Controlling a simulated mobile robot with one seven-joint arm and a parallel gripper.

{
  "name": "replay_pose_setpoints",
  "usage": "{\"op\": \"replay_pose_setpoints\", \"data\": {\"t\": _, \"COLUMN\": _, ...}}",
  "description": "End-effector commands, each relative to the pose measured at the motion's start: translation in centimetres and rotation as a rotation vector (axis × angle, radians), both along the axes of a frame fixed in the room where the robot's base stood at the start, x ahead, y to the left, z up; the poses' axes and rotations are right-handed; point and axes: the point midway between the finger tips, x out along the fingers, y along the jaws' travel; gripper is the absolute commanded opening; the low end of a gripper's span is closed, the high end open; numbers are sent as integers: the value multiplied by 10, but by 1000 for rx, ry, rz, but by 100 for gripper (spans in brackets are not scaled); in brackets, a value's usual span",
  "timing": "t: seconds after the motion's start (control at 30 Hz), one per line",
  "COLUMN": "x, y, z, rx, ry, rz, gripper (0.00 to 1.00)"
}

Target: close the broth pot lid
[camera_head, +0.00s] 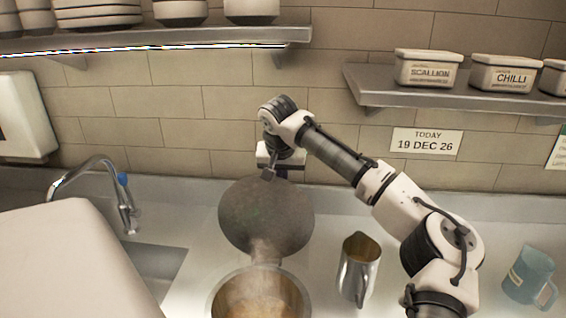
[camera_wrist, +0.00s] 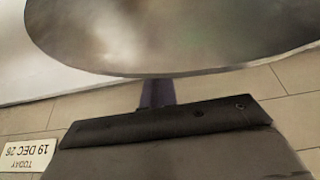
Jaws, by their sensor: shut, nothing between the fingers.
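The broth pot (camera_head: 221,288) is set in the counter at the bottom of the head view, with brownish broth inside and steam above. Its round grey lid (camera_head: 262,215) stands open, raised at the pot's far side. My gripper (camera_head: 268,173) is at the lid's upper edge, behind it, with no thing held. The fingertips are partly hidden there, so I cannot tell whether they touch the lid. In the wrist view the lid (camera_wrist: 170,40) fills the top, and my dark shut fingers (camera_wrist: 157,93) point at its edge.
A metal pitcher (camera_head: 358,270) stands right of the pot, and a blue mug (camera_head: 529,276) farther right. A tap (camera_head: 120,195) and sink are at left. A shelf (camera_head: 450,88) with labelled tubs is at upper right; another shelf (camera_head: 150,38) holds bowls at upper left.

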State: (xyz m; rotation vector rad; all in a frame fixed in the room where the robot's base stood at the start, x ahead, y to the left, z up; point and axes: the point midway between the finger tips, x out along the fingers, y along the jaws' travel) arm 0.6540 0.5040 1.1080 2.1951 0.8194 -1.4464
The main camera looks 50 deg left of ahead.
Motion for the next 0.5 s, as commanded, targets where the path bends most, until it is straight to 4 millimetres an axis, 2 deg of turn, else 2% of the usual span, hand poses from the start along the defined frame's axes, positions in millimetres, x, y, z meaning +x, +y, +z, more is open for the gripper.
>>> {"op": "replay_pose_setpoints", "data": {"t": 0.2, "x": -10, "y": -9, "z": 0, "rx": -1, "ry": -1, "rz": 1, "gripper": 0}}
{"op": "replay_pose_setpoints", "data": {"t": 0.5, "x": -12, "y": -10, "z": -1, "rx": 0, "ry": 0, "rz": 0, "gripper": 0}}
